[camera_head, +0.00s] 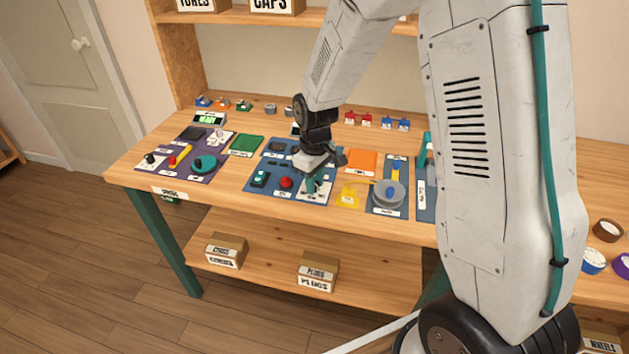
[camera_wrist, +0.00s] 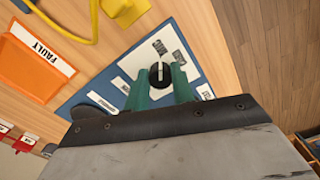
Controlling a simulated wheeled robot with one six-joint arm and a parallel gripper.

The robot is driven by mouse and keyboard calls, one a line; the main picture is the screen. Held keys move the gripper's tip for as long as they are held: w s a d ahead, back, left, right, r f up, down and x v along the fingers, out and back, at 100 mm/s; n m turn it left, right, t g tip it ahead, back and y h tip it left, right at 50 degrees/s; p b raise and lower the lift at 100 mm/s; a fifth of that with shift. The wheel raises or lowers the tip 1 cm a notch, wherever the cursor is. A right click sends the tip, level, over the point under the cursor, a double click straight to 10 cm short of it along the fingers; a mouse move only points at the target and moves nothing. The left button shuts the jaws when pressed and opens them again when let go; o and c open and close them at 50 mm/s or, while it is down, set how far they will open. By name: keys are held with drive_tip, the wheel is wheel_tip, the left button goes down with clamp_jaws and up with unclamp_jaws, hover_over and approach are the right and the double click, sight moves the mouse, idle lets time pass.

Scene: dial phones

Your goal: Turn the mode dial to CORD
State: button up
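The mode dial (camera_wrist: 160,75) is a round black knob with a pale pointer line, on a white plate (camera_wrist: 137,62) of a blue panel. In the wrist view its pointer line runs roughly up and down the picture. My gripper (camera_wrist: 161,80) has two teal fingers, one on each side of the dial, with their tips close to its sides. I cannot tell whether they press on it. Small labels on the plate are too small to read surely.
An orange FAULT tray (camera_wrist: 33,62) and a yellow cord piece (camera_wrist: 124,8) lie beside the panel. A red button (camera_head: 286,183) is left of my gripper. A grey disc (camera_head: 389,195) stands to the right. A purple panel (camera_head: 190,152) is at the left.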

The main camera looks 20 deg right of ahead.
drive_tip(key=shift+m, duration=0.3)
drive_tip(key=shift+c, duration=0.4)
drive_tip(key=m, duration=1)
drive_tip(key=shift+w+a+r, duration=0.1)
drive_tip(key=shift+w, duration=0.05)
idle(0.4)
drive_tip(key=o, duration=1)
drive_tip(key=shift+r, duration=3.85)
